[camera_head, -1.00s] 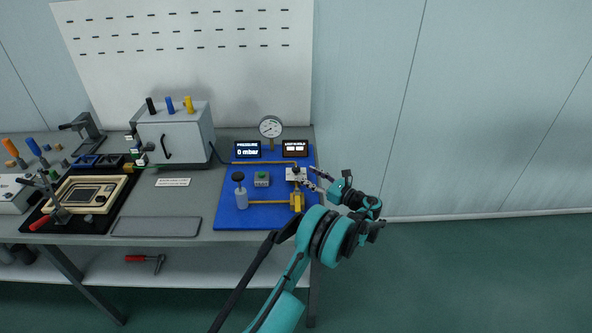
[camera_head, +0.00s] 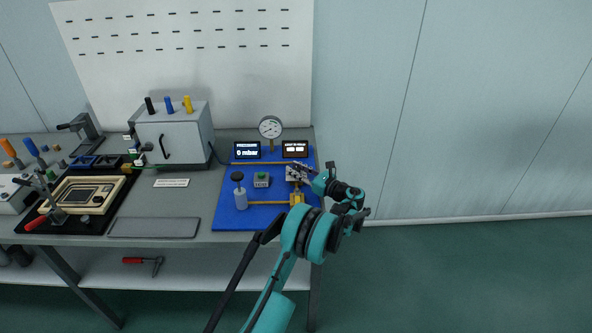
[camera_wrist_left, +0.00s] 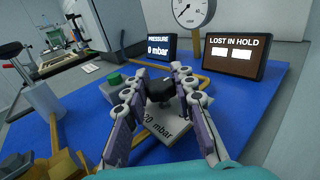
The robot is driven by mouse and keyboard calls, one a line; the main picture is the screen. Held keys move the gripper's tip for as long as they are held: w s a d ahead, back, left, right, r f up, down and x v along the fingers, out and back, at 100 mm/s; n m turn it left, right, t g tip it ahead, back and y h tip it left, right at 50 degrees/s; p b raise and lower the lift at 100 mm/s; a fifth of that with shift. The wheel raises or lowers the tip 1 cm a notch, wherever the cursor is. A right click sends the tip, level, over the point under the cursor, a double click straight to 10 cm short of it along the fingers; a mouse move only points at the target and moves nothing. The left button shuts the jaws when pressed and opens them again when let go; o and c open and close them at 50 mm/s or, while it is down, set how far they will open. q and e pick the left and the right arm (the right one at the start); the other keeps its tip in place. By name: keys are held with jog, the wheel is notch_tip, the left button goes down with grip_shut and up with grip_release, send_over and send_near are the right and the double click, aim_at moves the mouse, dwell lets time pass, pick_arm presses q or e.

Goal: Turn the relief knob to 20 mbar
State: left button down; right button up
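The relief knob (camera_wrist_left: 160,90) is black and sits on a pale plate (camera_wrist_left: 168,128) whose near edge reads "20 mbar". My left gripper (camera_wrist_left: 158,76) has one finger on each side of the knob, spread apart; firm contact cannot be made out. In the head view the left gripper (camera_head: 300,173) is over the plate at the right of the blue board (camera_head: 228,217). The pressure display (camera_head: 247,150) reads 0 mbar. The knob's pointer setting cannot be read. My right gripper is in neither view.
A round gauge (camera_head: 270,127) and the "LOST IN HOLD" display (camera_wrist_left: 236,56) stand behind the knob. A green button box (camera_head: 261,180), a black-topped pump (camera_head: 240,192) and yellow piping (camera_head: 268,202) lie to the left. Free room lies right of the bench.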

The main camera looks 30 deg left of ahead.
aim_at(296, 168)
pick_arm(q)
jog(key=shift+s+m+t+h, duration=0.1)
jog(key=shift+m+t+h, duration=0.3)
jog(key=shift+m+t, duration=0.85)
jog(key=shift+m+t+h, duration=0.25)
jog(key=shift+t+h, duration=0.05)
jog(key=shift+t, duration=0.65)
jog(key=c, duration=1.2)
grip_release()
notch_tip(296, 168, up, 10)
